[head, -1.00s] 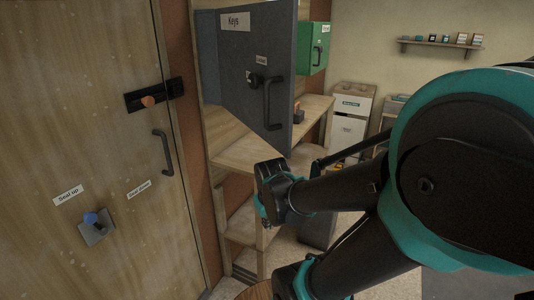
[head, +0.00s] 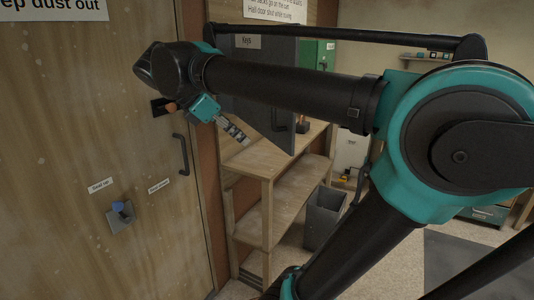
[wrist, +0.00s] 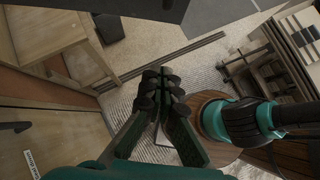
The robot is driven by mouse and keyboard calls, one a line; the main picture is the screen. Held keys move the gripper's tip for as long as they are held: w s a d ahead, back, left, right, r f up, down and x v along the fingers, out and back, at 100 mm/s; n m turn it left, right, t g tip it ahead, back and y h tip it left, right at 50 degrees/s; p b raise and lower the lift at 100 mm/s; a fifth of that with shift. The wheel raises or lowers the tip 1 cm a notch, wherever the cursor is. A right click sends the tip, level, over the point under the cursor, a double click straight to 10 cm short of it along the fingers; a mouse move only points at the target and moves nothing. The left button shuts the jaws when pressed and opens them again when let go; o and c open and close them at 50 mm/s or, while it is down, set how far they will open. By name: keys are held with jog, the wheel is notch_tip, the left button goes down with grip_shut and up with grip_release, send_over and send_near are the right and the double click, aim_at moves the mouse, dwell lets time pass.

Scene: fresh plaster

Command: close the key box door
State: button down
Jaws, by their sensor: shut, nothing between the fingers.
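The dark grey key box door (head: 277,47), with a "Keys" label, stands ajar in the head view. A dark bar handle (head: 281,118) is on its face. My forearm crosses in front and hides its middle, including the knob seen earlier. My gripper (head: 238,133) points down and right, in front of the door's lower left part in the picture. Its fingers are together and empty, as the wrist view (wrist: 162,95) also shows. I cannot tell whether it touches the door. A dark panel (wrist: 140,8) at the wrist view's top edge may be the door.
A large wooden door (head: 90,130) with a handle (head: 180,153) and a blue knob (head: 118,208) fills the left. A wooden shelf bench (head: 265,158) stands below the key box, with a grey bin (head: 323,215) beside it. A green box (head: 316,54) hangs behind.

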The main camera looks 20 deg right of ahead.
jog(key=d+f, duration=0.5)
jog(key=d, duration=0.5)
jog(key=shift+d+n, duration=0.2)
jog(key=shift+n, duration=0.2)
